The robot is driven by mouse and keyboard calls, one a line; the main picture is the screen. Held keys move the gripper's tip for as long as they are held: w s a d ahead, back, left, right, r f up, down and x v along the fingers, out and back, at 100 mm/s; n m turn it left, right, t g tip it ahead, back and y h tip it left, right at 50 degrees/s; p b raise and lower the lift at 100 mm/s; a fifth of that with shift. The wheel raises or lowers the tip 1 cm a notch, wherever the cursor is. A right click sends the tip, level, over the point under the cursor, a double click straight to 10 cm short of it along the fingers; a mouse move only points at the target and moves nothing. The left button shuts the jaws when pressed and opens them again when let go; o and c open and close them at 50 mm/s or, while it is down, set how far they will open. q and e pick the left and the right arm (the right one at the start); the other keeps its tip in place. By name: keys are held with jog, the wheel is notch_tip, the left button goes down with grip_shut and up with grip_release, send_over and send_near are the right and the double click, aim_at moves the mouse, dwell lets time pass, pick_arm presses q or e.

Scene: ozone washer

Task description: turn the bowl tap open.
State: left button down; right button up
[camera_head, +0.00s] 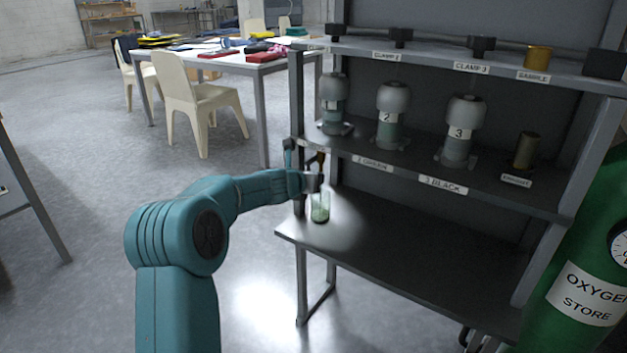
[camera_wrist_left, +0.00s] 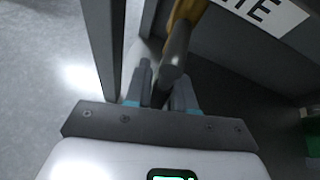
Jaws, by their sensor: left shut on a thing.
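The tap shows in the left wrist view as a grey lever (camera_wrist_left: 176,52) with a brass-yellow part (camera_wrist_left: 187,14) at its far end. In the head view its small yellow-and-dark body (camera_head: 318,160) sits at the left post of the rack. My left gripper (camera_head: 313,181) is at the tap, its fingers shut on the lever; the fingers (camera_wrist_left: 163,92) stand on either side of it in the wrist view. A clear glass vessel (camera_head: 320,208) with green in it is just below the gripper. My right gripper is not in view.
The grey rack's post (camera_head: 299,250) stands close beside the gripper. Numbered bottles (camera_head: 391,115) stand on the middle shelf. The lower shelf (camera_head: 430,255) is mostly bare. A green oxygen cylinder (camera_head: 580,270) is at the right. A table (camera_head: 225,62) with chairs stands behind.

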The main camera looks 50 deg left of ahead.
pick_arm(q)
jog(key=c, duration=1.3)
grip_release()
jog(key=shift+s+r, duration=0.1)
jog(key=v, duration=1.6)
jog(key=shift+s+p, duration=0.1)
jog(key=shift+p, duration=0.2)
